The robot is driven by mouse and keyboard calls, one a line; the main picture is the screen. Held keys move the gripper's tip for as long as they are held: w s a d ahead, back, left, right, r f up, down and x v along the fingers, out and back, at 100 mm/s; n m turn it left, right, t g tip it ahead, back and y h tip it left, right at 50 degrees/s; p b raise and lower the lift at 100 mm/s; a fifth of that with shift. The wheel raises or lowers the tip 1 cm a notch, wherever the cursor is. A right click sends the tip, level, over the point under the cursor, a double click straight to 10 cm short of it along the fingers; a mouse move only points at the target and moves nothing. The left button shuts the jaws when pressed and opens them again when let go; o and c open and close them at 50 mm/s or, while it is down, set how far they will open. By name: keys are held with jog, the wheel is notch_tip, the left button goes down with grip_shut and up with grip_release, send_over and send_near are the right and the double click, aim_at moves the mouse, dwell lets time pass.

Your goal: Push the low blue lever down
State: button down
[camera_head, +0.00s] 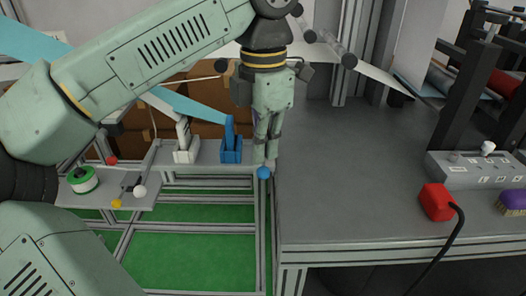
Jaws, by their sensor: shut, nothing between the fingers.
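A round blue knob (264,173) shows at the front of the metal frame, beside the left edge of the grey bench. Its shaft is not clearly visible. An upright blue lever (230,133) in a blue base stands behind and left of it, on a grey rail. My gripper (269,161) points straight down with its fingers together and empty. In the picture, its fingertips are just above the blue knob and right of the upright blue lever. I cannot tell whether they touch the knob.
A white lever (183,137) stands left of the blue one. White (140,191), yellow (117,203) and red (111,160) knobs sit further left. A red box (436,202) with a black cable lies on the bench (340,180), whose middle is clear.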

aim_at(263, 167)
jog(key=shift+f, duration=0.1)
dwell(0.6)
jog(key=shift+f+b, duration=1.85)
jog(key=shift+f, duration=0.7)
notch_tip(263, 167, up, 8)
jog(key=p, duration=0.6)
jog(key=shift+r+p, duration=0.1)
jog(key=shift+p, duration=0.3)
